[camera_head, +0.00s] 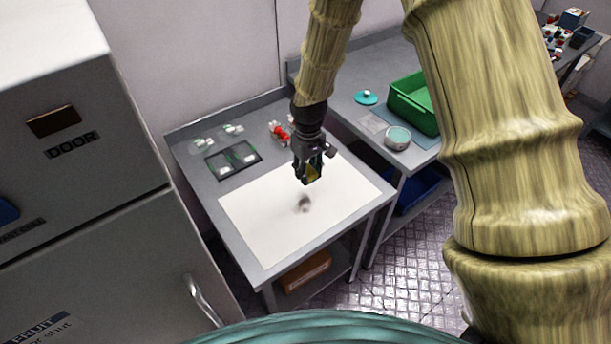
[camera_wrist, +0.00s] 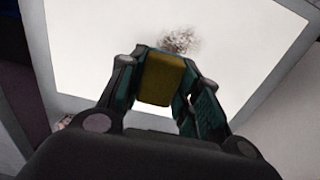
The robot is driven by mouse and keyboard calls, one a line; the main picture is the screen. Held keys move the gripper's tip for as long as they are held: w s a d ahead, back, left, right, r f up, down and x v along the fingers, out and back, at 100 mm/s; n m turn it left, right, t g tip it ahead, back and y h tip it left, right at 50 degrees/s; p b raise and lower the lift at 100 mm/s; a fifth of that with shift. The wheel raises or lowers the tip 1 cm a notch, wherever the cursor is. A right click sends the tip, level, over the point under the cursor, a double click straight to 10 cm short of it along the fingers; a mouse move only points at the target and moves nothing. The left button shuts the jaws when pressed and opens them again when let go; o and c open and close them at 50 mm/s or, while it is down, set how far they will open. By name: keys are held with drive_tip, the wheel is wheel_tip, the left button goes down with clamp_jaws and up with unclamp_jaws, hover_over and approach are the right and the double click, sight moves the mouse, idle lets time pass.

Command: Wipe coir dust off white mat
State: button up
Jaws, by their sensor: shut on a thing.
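The white mat (camera_head: 262,220) lies on the grey metal table. A small dark patch of coir dust (camera_head: 304,204) is near the mat's middle; in the wrist view the dust (camera_wrist: 180,41) shows just beyond my fingertips. My gripper (camera_head: 308,174) is over the mat, close to the dust. It is shut on a yellow sponge-like block (camera_wrist: 161,79), which also shows in the head view (camera_head: 312,173) between the fingers. I cannot tell whether the block touches the mat.
A dark tray (camera_head: 233,160) and clear boxes stand behind the mat at left, with red berries (camera_head: 280,131) in a container behind it. A green crate (camera_head: 412,100) and a round tub (camera_head: 397,138) are on the bench at right. A grey cabinet (camera_head: 95,180) stands at left.

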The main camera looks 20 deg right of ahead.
drive_tip(key=shift+w+d+f+b, duration=0.1)
drive_tip(key=shift+f+b, duration=0.1)
drive_tip(key=shift+f, duration=0.2)
drive_tip(key=shift+w+f+b, duration=0.1)
drive_tip(key=shift+f+b, duration=0.05)
drive_tip(key=shift+f, duration=0.2)
drive_tip(key=shift+s+f, duration=0.1)
drive_tip(key=shift+f, duration=0.05)
